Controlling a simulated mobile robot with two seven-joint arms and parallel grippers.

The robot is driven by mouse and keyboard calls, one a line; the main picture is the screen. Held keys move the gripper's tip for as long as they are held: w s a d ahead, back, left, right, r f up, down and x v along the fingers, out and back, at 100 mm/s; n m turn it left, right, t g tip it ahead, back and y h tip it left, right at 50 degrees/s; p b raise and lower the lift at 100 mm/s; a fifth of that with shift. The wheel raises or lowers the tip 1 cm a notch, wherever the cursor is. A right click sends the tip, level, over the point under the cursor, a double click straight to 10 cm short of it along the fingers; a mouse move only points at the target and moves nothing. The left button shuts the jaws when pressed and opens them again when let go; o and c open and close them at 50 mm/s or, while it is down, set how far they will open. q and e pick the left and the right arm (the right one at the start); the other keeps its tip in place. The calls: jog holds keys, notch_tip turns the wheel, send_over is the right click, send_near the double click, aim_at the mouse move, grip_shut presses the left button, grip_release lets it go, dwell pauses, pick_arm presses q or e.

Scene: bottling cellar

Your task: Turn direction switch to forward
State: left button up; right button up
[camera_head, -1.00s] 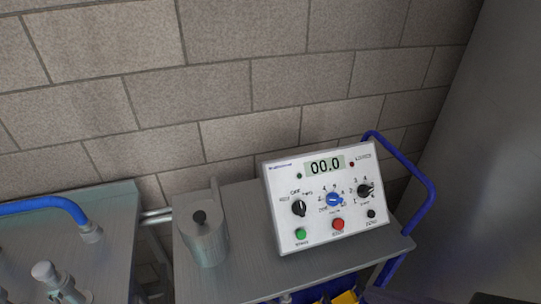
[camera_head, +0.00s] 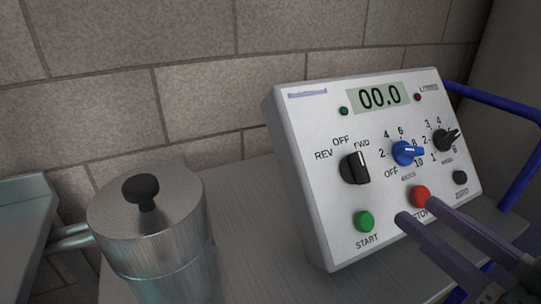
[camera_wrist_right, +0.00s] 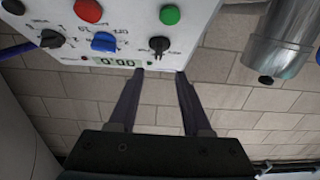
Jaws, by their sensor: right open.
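The direction switch (camera_head: 355,168) is a black knob at the left of the white control panel (camera_head: 312,208), with REV, OFF and FWD marked around its top. Its grip stands roughly upright; I cannot tell which mark it points to. My right gripper (camera_head: 416,211) comes in from the lower right, in front of the panel near the red stop button, with its fingers apart and empty. In the right wrist view the switch (camera_wrist_right: 159,45) appears upside down, beyond the gap between the open fingertips (camera_wrist_right: 160,73). My left gripper is not in view.
A blue knob (camera_head: 403,153), another black knob (camera_head: 441,140), a green start button (camera_head: 364,221), the red stop button (camera_head: 420,196) and a black zero button (camera_head: 460,177) share the panel. A metal canister (camera_head: 150,235) stands to the left. A blue rail (camera_head: 490,97) runs behind at right.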

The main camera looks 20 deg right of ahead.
aim_at(364, 168)
jog(key=w, duration=0.9)
jog(key=shift+w+a+b, duration=0.3)
jog(key=shift+b, duration=0.1)
grip_shut()
